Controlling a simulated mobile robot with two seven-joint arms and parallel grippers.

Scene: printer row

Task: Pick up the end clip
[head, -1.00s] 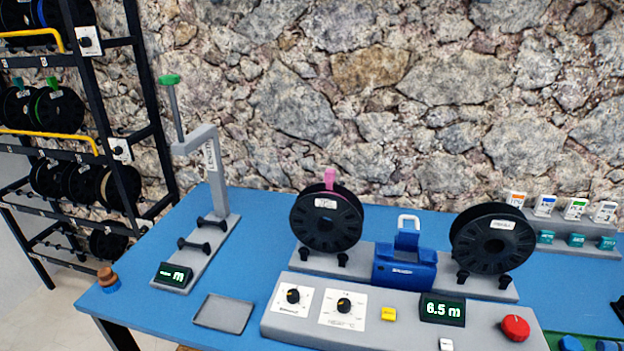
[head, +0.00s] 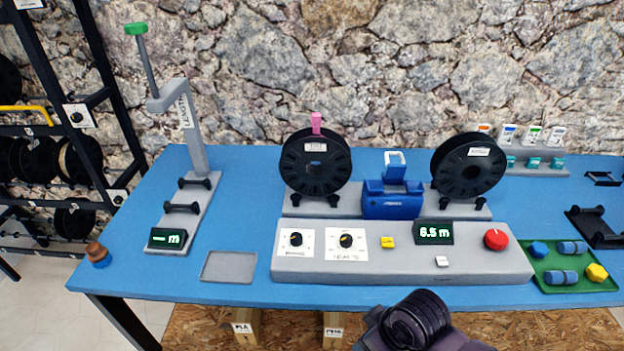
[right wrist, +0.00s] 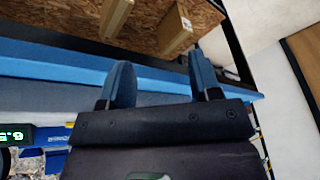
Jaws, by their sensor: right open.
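A pink clip (head: 316,122) stands upright on the top rim of the left black spool (head: 316,160). Several small teal clips (head: 532,162) sit on a grey stand (head: 550,171) at the back right. The pictures do not settle which of these is the end clip. My right gripper shows in the right wrist view (right wrist: 162,80), its two blue-grey fingers apart with nothing between them. In the head view only a dark part of my right arm shows at the bottom, in front of the table and far from the clips. My left gripper is not in view.
The blue table (head: 240,170) carries a grey control panel (head: 375,265) with knobs and a red button, a right black spool (head: 469,165), a blue device (head: 392,205), an empty grey tray (head: 228,266) and a green tray (head: 560,262). A lever stand (head: 180,215) is at left.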

